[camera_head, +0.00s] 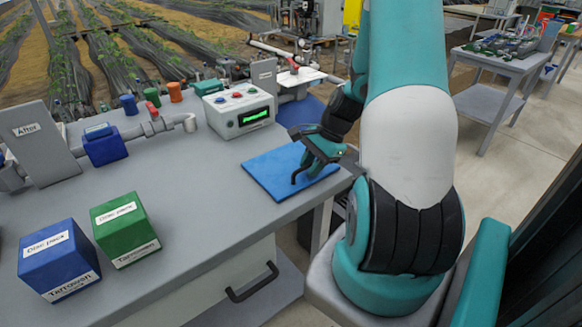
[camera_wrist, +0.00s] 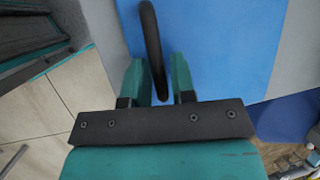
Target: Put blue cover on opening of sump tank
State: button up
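The blue cover (camera_head: 275,177) is a flat square plate lying on the grey bench top near its right corner. Its black curved handle (camera_head: 297,170) stands up from it. My gripper (camera_head: 315,160) is low over the cover. In the wrist view, the handle (camera_wrist: 152,45) passes between the two teal fingertips of my gripper (camera_wrist: 158,75), with a narrow gap seeming to show beside it. The cover (camera_wrist: 215,45) fills the upper middle there. I cannot identify the sump tank's opening for sure; a blue surface (camera_head: 303,112) shows beyond the bench, partly hidden.
A control box (camera_head: 240,110) stands behind the cover. Blue (camera_head: 58,262) and green (camera_head: 125,230) disc pack boxes stand at the left front. Pipe fittings (camera_head: 150,127) and small coloured caps line the back. The bench between is clear.

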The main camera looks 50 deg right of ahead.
grip_shut()
jog(key=shift+r, duration=0.1)
notch_tip(320, 180, up, 20)
jog(key=p, duration=0.3)
